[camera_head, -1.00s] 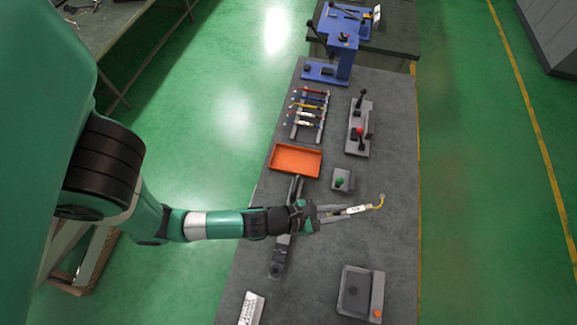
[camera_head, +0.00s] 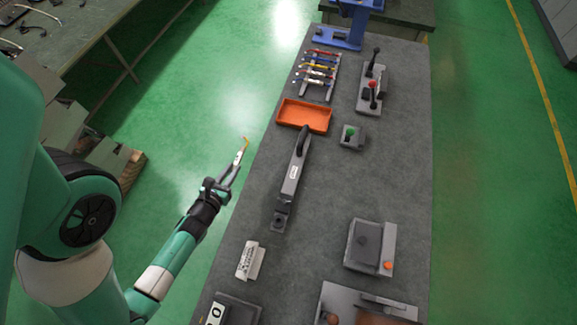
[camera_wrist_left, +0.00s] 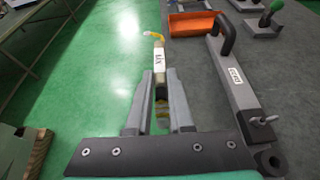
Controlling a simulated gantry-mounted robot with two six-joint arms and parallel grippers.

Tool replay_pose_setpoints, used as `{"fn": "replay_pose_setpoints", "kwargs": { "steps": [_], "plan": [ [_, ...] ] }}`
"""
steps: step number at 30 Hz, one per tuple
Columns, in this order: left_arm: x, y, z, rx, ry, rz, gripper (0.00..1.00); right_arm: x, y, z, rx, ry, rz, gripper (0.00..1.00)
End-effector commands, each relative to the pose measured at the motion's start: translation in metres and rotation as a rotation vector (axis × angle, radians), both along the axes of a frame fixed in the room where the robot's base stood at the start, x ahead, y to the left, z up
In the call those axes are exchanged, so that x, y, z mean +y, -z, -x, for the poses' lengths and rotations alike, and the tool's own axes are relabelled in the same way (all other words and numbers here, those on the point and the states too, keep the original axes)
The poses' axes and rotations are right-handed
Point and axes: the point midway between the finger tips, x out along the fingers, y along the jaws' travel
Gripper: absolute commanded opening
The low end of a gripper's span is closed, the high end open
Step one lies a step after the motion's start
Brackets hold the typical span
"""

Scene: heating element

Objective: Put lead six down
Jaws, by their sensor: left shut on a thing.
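Lead six (camera_head: 239,155) is a thin lead with a white label and a yellow, bent end. It also shows in the left wrist view (camera_wrist_left: 158,58), upright in the picture between the two grey fingers. My left gripper (camera_head: 231,172) is shut on its lower part. In the head view the gripper and lead are left of the workbench's left edge, with green floor behind them. The fingers also show in the left wrist view (camera_wrist_left: 160,85). My right gripper is not in view.
The bench middle is clear.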

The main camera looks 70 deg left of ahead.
Motion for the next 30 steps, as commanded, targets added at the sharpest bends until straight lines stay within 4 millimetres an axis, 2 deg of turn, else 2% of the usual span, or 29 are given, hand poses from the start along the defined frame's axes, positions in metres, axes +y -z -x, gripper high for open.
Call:
{"fn": "replay_pose_setpoints", "kwargs": {
  "steps": [7,9,14,15,18,21,27,30],
  "plan": [
    [0.007,0.023,-0.027,-0.008,0.011,-0.01,0.0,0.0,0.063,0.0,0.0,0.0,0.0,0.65],
    [0.014,0.028,-0.05,-0.01,0.014,-0.008,0.0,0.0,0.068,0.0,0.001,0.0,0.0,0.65],
    [0.029,0.044,-0.092,-0.008,0.005,-0.006,0.0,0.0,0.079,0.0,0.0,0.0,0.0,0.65],
    [0.031,0.059,-0.098,-0.004,0.003,-0.003,0.0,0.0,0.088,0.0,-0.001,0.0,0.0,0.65],
    [0.036,0.078,-0.113,-0.003,0.003,-0.003,0.0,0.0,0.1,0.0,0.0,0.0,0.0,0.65],
    [0.04,0.088,-0.122,-0.002,0.002,-0.002,0.0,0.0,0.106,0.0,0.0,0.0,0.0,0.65],
    [0.041,0.091,-0.126,-0.001,0.001,-0.001,0.0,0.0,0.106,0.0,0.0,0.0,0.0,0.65],
    [0.043,0.101,-0.133,-0.002,0.002,-0.002,0.0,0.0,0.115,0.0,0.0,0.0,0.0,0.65]
  ]
}}
